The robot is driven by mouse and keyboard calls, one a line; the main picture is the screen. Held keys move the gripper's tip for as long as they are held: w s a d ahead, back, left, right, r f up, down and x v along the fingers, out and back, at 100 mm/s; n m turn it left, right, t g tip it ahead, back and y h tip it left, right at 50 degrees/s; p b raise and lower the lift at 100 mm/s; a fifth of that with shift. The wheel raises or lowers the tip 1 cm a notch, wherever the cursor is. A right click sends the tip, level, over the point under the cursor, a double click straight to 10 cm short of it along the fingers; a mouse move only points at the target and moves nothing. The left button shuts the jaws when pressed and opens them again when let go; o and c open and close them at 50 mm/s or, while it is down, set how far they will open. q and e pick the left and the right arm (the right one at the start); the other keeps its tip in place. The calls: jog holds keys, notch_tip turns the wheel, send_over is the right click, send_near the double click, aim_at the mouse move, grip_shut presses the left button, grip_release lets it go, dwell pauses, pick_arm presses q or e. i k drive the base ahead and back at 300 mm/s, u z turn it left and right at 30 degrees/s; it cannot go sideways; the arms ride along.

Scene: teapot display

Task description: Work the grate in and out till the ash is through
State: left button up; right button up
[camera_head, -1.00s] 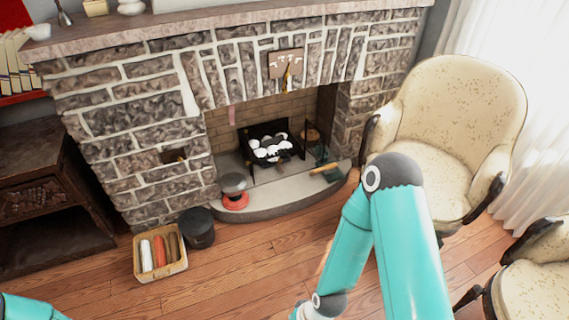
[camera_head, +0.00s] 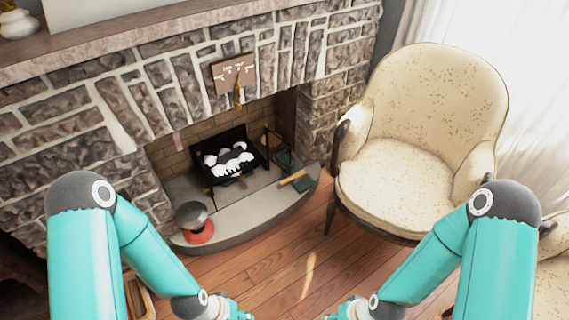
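The black fire grate (camera_head: 229,164) stands in the brick-lined fireplace opening. White lumps (camera_head: 228,160) lie in it, and a small brownish piece (camera_head: 243,182) shows at its front. I cannot make out loose ash under it. Both my turquoise arms come up from the bottom of the view and bend inward. Their ends are low in the picture, over the wooden floor and well short of the hearth. The grippers themselves are cut off by the bottom edge, so their fingers do not show.
On the stone hearth (camera_head: 262,209) stand a red and grey round item (camera_head: 195,222) and a wooden-handled tool (camera_head: 292,179). A dark tool stand (camera_head: 272,146) is right of the grate. A cream armchair (camera_head: 425,140) stands at the right. Wooden floor (camera_head: 285,270) before the hearth is clear.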

aim_at(210, 160)
jog(key=z, duration=0.05)
jog(key=i, duration=1.15)
jog(key=u, duration=0.6)
jog(key=i, duration=0.6)
jog(key=u, duration=0.5)
jog(key=k, duration=0.9)
jog(key=u, duration=0.2)
jog(key=i, duration=0.9)
jog(key=z, duration=0.15)
